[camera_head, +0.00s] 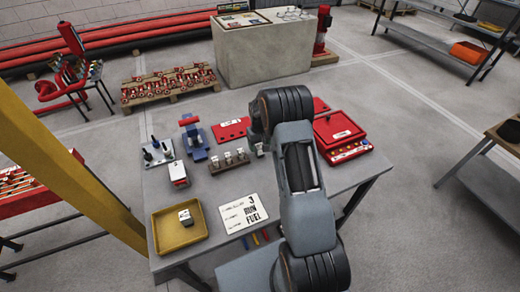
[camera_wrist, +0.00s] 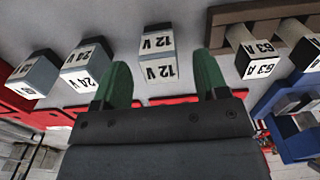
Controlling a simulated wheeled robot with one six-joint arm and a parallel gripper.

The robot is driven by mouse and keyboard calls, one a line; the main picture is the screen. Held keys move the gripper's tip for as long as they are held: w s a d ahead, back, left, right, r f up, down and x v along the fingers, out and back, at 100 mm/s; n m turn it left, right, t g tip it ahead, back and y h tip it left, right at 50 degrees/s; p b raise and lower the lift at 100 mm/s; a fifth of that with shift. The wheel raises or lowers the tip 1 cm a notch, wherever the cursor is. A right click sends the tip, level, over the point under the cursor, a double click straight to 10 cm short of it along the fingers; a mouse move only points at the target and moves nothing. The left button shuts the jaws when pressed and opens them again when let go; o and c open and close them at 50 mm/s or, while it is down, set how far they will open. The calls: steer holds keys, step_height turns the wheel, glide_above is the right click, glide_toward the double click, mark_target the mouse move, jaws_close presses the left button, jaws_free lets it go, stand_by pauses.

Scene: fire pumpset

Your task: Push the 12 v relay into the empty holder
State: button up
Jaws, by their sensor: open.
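In the wrist view, the 12 V relay (camera_wrist: 158,48) is a small block with white faces marked "12 V". My gripper (camera_wrist: 162,66) has two green fingers, open, one on each side of this relay. A gap shows beside each finger, and I cannot tell how deep the relay sits between them. A red surface (camera_wrist: 168,98) shows just beyond the gripper's edge. No empty holder can be made out. In the head view my arm covers the gripper and the relay.
Two 24 V blocks (camera_wrist: 85,66) stand left in the wrist view; 63 A fuses (camera_wrist: 258,60) stand right, near a blue vise (camera_wrist: 290,135). A red box (camera_head: 338,131) stands right.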

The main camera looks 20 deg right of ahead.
steer(key=shift+f, duration=0.95)
steer(key=shift+c, duration=0.5)
steer(key=c, duration=0.9)
steer(key=shift+c, duration=0.3)
steer(key=shift+r, duration=0.15)
